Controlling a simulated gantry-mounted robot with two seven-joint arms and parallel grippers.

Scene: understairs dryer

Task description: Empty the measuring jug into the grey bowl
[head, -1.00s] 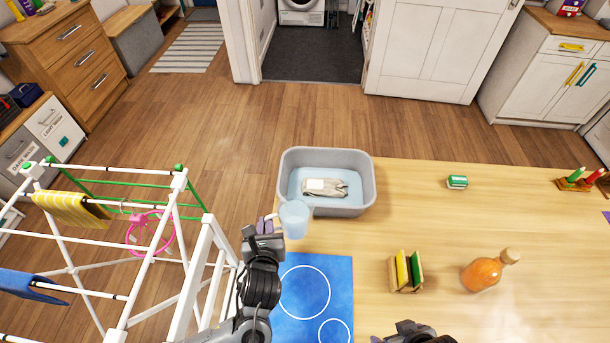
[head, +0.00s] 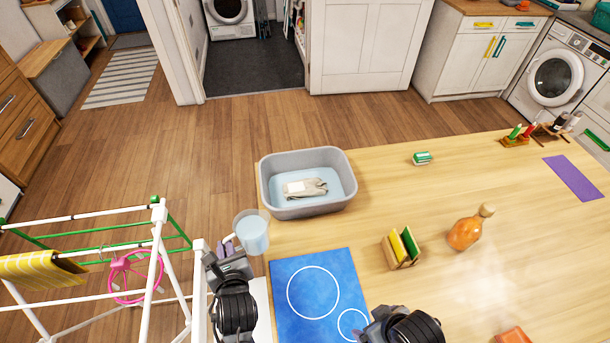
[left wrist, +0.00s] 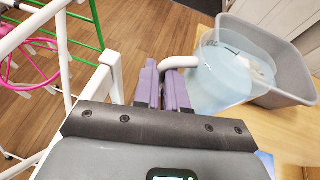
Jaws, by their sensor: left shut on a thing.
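The measuring jug (head: 252,232) is clear with pale blue liquid in it. My left gripper (head: 228,246) is shut on its handle and holds it beside the near left corner of the grey bowl. The left wrist view shows the purple fingers (left wrist: 165,90) on the white handle, with the jug (left wrist: 218,75) roughly upright. The grey bowl (head: 345,200) is a rectangular tub on the table's far left corner. It holds pale blue liquid and a beige and white item (head: 305,188). My right gripper is at the bottom edge; its fingertips are not clearly shown.
A blue mat with white circles (head: 335,275) lies on the table (head: 440,200). A wooden holder with yellow and green pieces (head: 400,248) and an orange bottle (head: 466,232) stand to the right. A drying rack (head: 160,250) is close at left.

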